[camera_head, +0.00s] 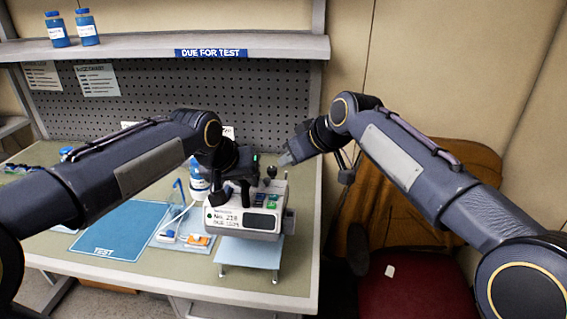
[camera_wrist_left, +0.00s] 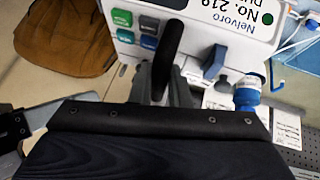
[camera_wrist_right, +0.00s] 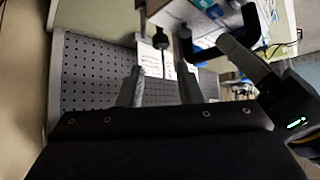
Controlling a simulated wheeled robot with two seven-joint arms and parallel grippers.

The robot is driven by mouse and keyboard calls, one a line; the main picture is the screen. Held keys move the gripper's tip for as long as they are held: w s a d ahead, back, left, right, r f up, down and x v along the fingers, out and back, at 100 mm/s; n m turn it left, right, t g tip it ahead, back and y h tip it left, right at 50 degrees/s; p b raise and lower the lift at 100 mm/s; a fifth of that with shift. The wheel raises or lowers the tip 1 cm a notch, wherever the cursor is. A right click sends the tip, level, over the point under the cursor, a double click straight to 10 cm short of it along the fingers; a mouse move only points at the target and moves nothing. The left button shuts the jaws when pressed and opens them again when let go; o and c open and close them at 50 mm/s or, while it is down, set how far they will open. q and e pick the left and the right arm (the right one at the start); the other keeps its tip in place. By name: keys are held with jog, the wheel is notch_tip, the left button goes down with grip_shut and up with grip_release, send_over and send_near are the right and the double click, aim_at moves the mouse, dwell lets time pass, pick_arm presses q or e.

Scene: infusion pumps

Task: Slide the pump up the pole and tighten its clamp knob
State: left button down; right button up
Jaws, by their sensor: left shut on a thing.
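My left gripper (camera_head: 240,178) is shut on the black handle (camera_wrist_left: 168,55), seen close up in the left wrist view. My right gripper (camera_head: 287,159) is open and empty, above and right of the pump. In the right wrist view, a black knob (camera_wrist_right: 160,40) shows beyond its spread fingers, not touching them. I cannot make out the pole or clamp clearly.
The pale blue platform (camera_head: 249,252) is at the bench's front edge. A blue TEST mat (camera_head: 112,232), a tray with small parts and a blue-capped bottle (camera_head: 198,182) lie left. A pegboard (camera_head: 230,100) and shelf stand behind; a red chair (camera_head: 420,285) stands right.

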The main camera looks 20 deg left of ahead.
jog(key=v, duration=0.3)
jog(key=shift+w, duration=0.1)
